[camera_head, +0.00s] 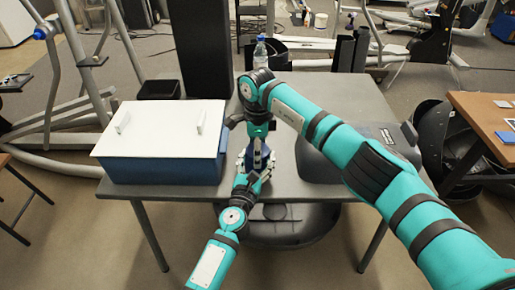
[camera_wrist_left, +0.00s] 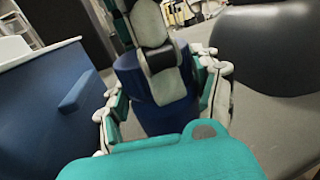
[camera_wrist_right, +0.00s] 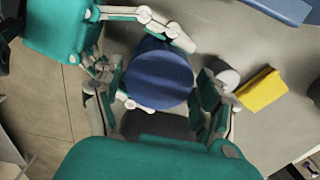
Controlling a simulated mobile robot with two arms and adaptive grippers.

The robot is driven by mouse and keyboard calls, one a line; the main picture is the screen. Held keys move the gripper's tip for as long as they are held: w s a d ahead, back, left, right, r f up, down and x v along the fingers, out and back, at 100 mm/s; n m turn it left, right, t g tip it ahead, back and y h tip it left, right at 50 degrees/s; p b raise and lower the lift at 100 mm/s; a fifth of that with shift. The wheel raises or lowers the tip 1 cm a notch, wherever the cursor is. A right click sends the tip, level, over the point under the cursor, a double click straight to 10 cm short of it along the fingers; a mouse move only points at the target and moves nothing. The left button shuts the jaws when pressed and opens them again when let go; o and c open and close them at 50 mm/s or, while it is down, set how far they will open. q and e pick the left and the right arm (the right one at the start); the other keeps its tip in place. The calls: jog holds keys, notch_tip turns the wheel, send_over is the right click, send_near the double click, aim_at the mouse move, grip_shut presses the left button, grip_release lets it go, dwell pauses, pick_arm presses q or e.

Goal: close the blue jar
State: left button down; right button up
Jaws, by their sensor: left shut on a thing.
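The blue jar (camera_head: 257,157) stands near the front edge of the grey table, mostly hidden by my grippers in the head view. My left gripper (camera_head: 250,172) is shut on its body (camera_wrist_left: 168,115) from the front. A wider blue upper part (camera_wrist_left: 128,66) shows above the body in the left wrist view. From above, the right wrist view shows a round blue top (camera_wrist_right: 158,80). My right gripper (camera_wrist_right: 155,108) points down over this top, its fingers open on either side. I cannot tell whether the lid is fully seated.
A blue box with a white lid (camera_head: 160,140) stands left of the jar. A dark grey case (camera_head: 310,165) lies to the right, partly behind my right arm. A clear bottle (camera_head: 260,52) stands at the back. A yellow block (camera_wrist_right: 262,90) lies near the jar.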

jog(key=c, duration=0.9)
jog(key=m, duration=0.6)
jog(key=shift+d, duration=0.1)
jog(key=o, duration=1.3)
jog(key=shift+c, duration=0.2)
jog(key=shift+r, duration=2.25)
jog(key=shift+c, duration=0.3)
